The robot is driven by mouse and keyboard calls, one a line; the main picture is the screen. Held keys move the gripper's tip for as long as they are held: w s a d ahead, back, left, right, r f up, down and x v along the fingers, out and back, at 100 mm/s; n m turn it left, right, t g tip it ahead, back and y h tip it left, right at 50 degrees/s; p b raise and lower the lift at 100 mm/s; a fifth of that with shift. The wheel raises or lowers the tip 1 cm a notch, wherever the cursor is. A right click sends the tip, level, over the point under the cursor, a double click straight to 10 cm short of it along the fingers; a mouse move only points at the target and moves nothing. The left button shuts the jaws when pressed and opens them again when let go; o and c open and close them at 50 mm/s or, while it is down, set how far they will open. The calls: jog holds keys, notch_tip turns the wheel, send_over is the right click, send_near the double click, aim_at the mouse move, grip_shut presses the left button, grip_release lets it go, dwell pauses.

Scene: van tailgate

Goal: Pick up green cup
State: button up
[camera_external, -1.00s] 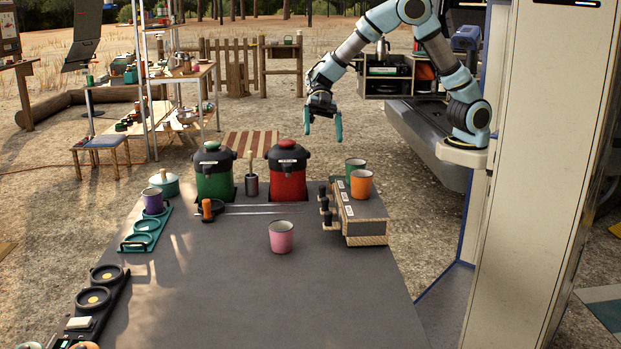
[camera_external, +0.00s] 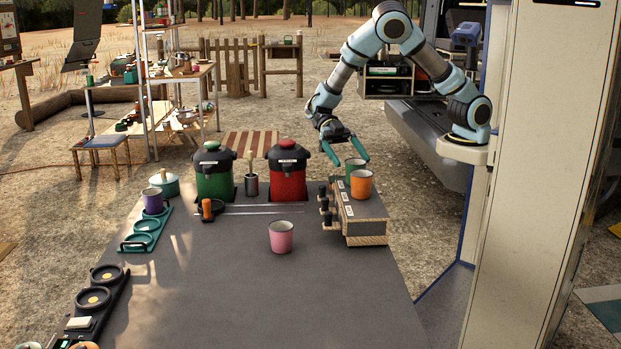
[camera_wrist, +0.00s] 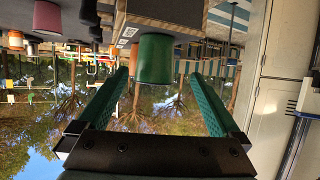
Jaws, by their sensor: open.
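The green cup (camera_external: 354,166) stands upright on the back end of the box-like rack (camera_external: 345,208), behind the orange cup (camera_external: 361,184). My gripper (camera_external: 348,160) is open, with its teal fingers spread just above and behind the green cup in the outside view. In the wrist view the green cup (camera_wrist: 154,60) appears upside down, centred between the tips of my two fingers (camera_wrist: 155,82). The cup seems to lie at or just beyond the fingertips. I cannot tell whether either finger touches it.
A red dispenser (camera_external: 287,172) and a green dispenser (camera_external: 213,173) stand left of the rack. A purple mug (camera_external: 153,202) is at the left. A pale van pillar (camera_external: 530,180) rises at the right.

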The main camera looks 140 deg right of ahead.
jog(key=shift+w+p+x, duration=0.15)
jog(key=shift+p+x, duration=0.3)
jog(key=shift+x, duration=0.9)
jog(key=shift+w+p+x, duration=0.15)
jog(key=shift+p+x, duration=0.3)
jog(key=shift+x, duration=0.95)
jog(key=shift+d+f, duration=0.1)
jog(key=shift+d, duration=0.15)
jog(key=c, duration=1.4)
